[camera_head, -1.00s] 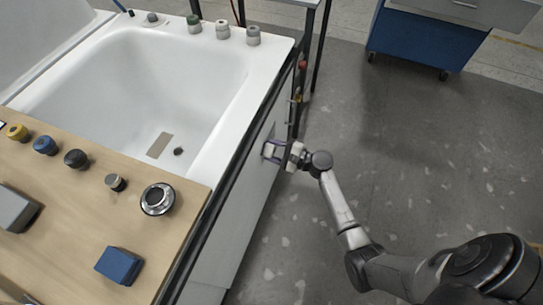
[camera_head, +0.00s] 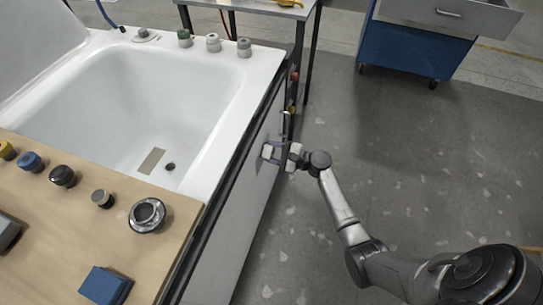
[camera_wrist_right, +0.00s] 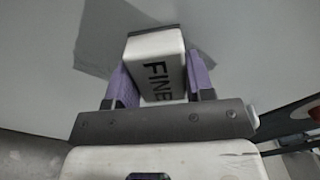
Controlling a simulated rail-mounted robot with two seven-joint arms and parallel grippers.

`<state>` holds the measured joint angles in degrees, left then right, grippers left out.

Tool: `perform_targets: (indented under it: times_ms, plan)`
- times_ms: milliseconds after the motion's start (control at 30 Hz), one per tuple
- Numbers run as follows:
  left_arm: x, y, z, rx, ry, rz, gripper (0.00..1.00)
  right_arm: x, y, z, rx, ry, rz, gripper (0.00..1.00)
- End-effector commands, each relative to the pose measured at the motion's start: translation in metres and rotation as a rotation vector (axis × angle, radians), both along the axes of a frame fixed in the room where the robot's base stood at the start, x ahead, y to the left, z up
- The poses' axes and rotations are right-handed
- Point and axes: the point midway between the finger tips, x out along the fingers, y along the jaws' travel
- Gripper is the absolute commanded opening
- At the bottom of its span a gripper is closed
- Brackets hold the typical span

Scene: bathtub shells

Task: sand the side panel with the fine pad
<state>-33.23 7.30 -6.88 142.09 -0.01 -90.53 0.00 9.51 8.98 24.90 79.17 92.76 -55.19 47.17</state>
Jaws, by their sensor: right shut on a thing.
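The side panel (camera_head: 232,222) is the pale upright face along the tub's right side. My right gripper (camera_head: 274,152) is beside this panel, with its arm coming in from the lower right. In the right wrist view the gripper (camera_wrist_right: 160,90) is shut on the fine pad (camera_wrist_right: 158,68), a white block lettered "FINE", between its purple fingers. The pad's far face is at the panel surface (camera_wrist_right: 240,40), where a shadow shows around it; whether it touches is hard to tell. The pad also shows small and pale in the head view (camera_head: 267,151). My left gripper is out of view.
A wooden board (camera_head: 70,225) across the tub (camera_head: 120,85) carries several knobs, a round dial (camera_head: 147,214) and a blue block (camera_head: 105,286). Red and yellow fittings stand near the panel's far end. A blue cabinet (camera_head: 405,45) stands far right. The floor to the right is clear.

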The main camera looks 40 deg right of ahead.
Motion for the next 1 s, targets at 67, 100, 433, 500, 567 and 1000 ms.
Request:
perform_targets:
  times_ms: [67, 100, 433, 500, 567, 1000]
  plan:
    - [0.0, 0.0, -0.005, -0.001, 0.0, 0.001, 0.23, 0.004, -0.007, -0.001, -0.002, -0.003, -0.001, 0.29]
    - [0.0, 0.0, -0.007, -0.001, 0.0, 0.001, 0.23, 0.005, -0.01, -0.001, -0.002, -0.003, -0.001, 0.29]
    - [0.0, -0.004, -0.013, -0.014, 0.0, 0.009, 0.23, 0.012, -0.023, 0.0, -0.001, -0.002, -0.001, 0.29]
    - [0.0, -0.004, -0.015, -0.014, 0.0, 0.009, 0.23, 0.014, -0.026, 0.0, -0.001, -0.002, -0.001, 0.29]
    - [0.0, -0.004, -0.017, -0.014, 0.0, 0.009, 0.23, 0.015, -0.029, -0.001, -0.001, -0.002, -0.001, 0.29]
    - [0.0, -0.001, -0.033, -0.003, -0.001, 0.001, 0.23, 0.028, -0.053, 0.0, 0.0, -0.002, 0.0, 0.29]
